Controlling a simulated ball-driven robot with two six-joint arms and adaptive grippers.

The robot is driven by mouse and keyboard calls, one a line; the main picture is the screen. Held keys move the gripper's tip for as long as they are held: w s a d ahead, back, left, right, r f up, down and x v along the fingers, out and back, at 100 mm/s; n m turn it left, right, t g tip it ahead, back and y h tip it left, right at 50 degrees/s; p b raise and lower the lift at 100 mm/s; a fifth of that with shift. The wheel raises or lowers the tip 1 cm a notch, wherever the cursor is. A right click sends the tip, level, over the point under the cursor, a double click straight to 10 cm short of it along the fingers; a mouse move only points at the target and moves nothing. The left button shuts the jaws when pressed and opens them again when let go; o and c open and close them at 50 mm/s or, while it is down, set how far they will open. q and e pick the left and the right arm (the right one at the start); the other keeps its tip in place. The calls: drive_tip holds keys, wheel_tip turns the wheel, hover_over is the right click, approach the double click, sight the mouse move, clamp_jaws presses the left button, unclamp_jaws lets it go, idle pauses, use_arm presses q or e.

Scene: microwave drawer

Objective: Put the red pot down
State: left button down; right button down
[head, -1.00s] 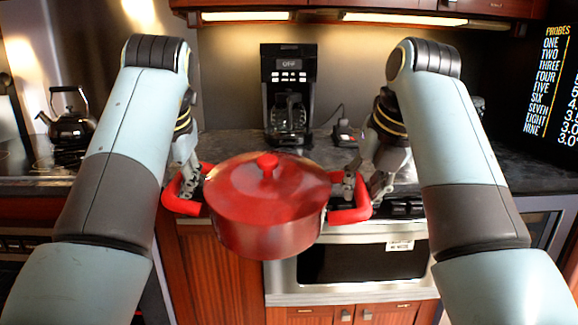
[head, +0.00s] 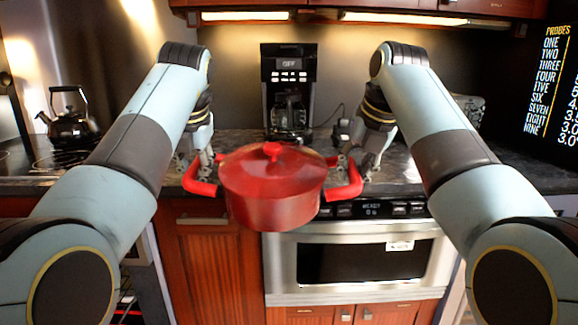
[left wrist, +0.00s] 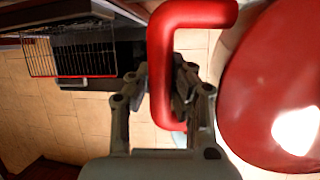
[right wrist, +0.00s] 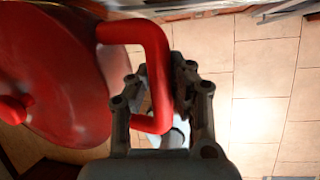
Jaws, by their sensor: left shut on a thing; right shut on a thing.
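The red pot (head: 272,210), with its lid and round knob on, is held level in the air in front of the counter edge in the head view. My left gripper (head: 202,175) is shut on the pot's left handle, and the left wrist view shows the fingers (left wrist: 161,80) on both sides of that handle (left wrist: 165,45). My right gripper (head: 345,172) is shut on the right handle, which also shows between the fingers (right wrist: 165,85) in the right wrist view. Tile floor is visible below both handles.
The dark countertop (head: 240,140) is behind the pot, with bare room near its front edge. A coffee maker (head: 288,95) stands at the back. A kettle (head: 70,118) sits on the stove at left. A microwave drawer (head: 365,262), shut, is below the counter.

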use_arm(q)
drive_tip(key=shift+r, duration=0.2)
use_arm(e)
drive_tip(key=shift+w+r, duration=0.1)
drive_tip(key=shift+r, duration=0.15)
